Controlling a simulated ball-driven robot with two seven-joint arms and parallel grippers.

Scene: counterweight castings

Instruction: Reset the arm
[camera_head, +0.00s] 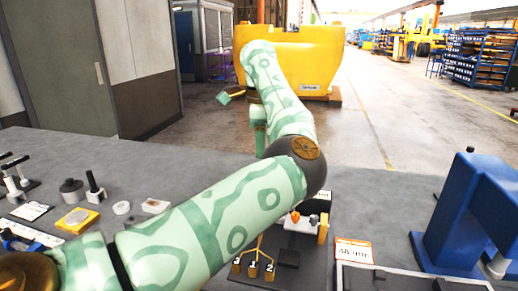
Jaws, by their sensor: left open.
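My left arm, with a pale green patterned cover, comes in from the lower left, bends at a dark elbow and reaches up over the far edge of the grey table (225,160). My left gripper (241,104) hangs at the arm's far end, beyond the table, partly hidden by my forearm. It is open, with nothing seen between its fingers. My right gripper is not in view.
A blue press-like machine (478,212) stands at the right. Gauges and small parts, including a yellow-based block (78,220), lie at the left. A yellow casting (310,55) stands behind the table.

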